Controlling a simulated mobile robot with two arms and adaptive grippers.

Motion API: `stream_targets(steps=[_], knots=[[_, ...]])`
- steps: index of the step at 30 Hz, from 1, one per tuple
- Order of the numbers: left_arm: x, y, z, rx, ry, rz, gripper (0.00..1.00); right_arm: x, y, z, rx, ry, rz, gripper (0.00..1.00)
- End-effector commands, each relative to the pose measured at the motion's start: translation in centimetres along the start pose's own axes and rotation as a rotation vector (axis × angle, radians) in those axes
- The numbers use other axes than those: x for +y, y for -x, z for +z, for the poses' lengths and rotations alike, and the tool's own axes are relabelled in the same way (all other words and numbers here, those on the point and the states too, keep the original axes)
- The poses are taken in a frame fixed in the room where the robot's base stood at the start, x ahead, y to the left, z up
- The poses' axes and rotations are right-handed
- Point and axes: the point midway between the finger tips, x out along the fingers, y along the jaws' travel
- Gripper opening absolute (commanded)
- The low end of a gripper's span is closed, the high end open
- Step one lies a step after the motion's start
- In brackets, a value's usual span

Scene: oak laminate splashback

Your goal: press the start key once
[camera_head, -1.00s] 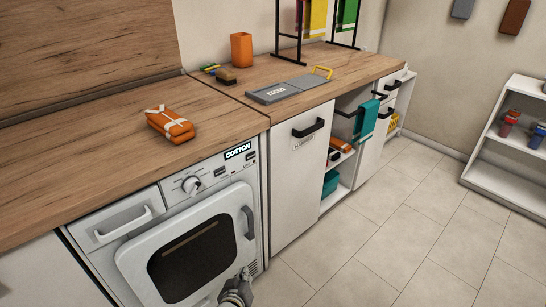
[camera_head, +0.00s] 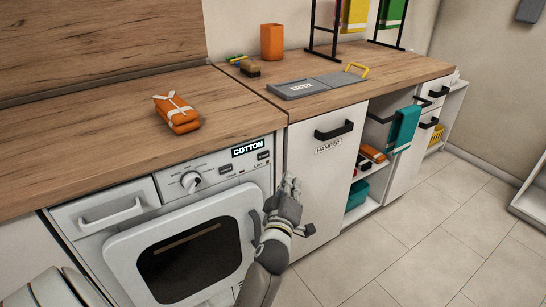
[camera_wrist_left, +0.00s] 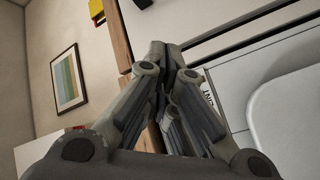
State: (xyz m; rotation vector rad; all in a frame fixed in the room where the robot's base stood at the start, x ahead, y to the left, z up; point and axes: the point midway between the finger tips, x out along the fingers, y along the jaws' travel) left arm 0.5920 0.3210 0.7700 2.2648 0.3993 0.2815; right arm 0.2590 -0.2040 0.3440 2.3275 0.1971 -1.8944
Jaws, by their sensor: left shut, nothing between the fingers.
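The white front-loading machine (camera_head: 120,235) stands under the wooden worktop at left in the head view. Its panel has a round dial (camera_head: 190,181), a black COTTON display (camera_head: 247,147) and small dark keys, one left (camera_head: 225,169) and one right (camera_head: 263,155). Their small labels are too blurred to tell which is the start key. My left gripper (camera_head: 291,183) is shut and empty, raised in front of the hamper door's left edge, right of the panel. In the left wrist view its closed fingers (camera_wrist_left: 170,52) hide part of the machine front. My right gripper is not in view.
The round-cornered machine door (camera_head: 125,265) is closed below the panel. The hamper front (camera_head: 325,175) with a black handle is to the right. An orange folded bundle (camera_head: 177,113) lies on the worktop above.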

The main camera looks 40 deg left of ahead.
Motion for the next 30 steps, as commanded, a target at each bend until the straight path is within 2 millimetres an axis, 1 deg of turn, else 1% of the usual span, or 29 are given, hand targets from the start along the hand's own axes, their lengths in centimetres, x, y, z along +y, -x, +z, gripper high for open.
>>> stream_targets(steps=[7, 11, 18, 23, 30], knots=[[0.0, -0.1, 0.0, -0.002, -0.001, 0.0, 0.0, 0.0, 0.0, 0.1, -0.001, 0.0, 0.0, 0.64], [-0.3, -0.5, -0.3, -0.002, -0.002, 0.0, 0.0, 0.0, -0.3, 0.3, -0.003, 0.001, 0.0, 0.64], [-1.9, -2.7, -2.0, -0.002, -0.006, 0.0, 0.0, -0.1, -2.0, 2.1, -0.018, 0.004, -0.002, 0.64], [-3.0, -4.3, -3.1, -0.003, -0.005, 0.0, 0.0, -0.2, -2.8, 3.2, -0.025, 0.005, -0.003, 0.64], [-4.2, -5.8, -4.1, -0.003, -0.002, -0.001, 0.0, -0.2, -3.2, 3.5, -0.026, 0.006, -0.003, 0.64]])
